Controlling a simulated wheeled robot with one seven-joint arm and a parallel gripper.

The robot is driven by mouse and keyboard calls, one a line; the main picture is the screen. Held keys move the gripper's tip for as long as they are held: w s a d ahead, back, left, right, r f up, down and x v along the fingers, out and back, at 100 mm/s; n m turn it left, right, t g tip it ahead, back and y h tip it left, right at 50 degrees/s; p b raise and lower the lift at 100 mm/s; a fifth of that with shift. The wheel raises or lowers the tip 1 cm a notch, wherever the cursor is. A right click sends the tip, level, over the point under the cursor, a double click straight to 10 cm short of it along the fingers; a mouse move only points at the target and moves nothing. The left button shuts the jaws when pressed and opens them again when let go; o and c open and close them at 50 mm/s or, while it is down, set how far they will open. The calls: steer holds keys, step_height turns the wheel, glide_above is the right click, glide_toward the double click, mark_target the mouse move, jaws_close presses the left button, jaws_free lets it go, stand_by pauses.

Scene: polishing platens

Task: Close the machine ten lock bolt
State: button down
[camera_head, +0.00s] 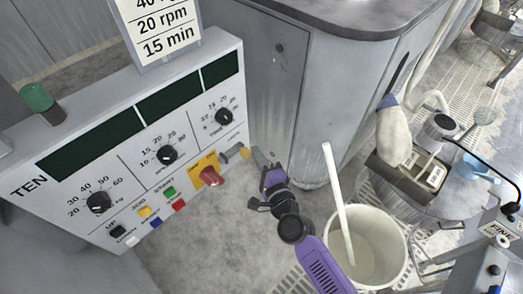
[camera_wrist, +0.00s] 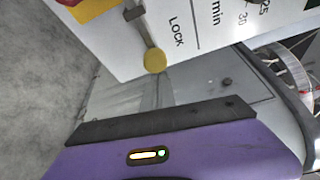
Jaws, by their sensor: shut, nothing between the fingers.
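The machine ten panel (camera_head: 120,150) is a white sloped box marked TEN at its lower left. Its lock bolt shows as a small yellow knob (camera_head: 244,152) at the panel's right edge, beside the red knob on a yellow plate. In the wrist view the yellow knob (camera_wrist: 155,60) is on a grey stem near the printed word LOCK. My gripper (camera_head: 259,158) is shut and empty, its tip just right of the knob. I cannot tell whether it touches the knob. How far the bolt is slid is unclear.
A red knob (camera_head: 211,176) on its yellow plate and several coloured buttons are close left of the bolt. A white bucket (camera_head: 372,245) with a pale stick stands right of my arm. A grey cabinet (camera_head: 285,90) rises behind. Open grey floor lies below the panel.

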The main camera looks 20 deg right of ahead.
steer(key=a, duration=0.1)
steer(key=s+a+p, duration=0.1)
steer(key=a, duration=0.1)
steer(key=s+a+p, duration=0.1)
steer(key=shift+a, duration=0.3)
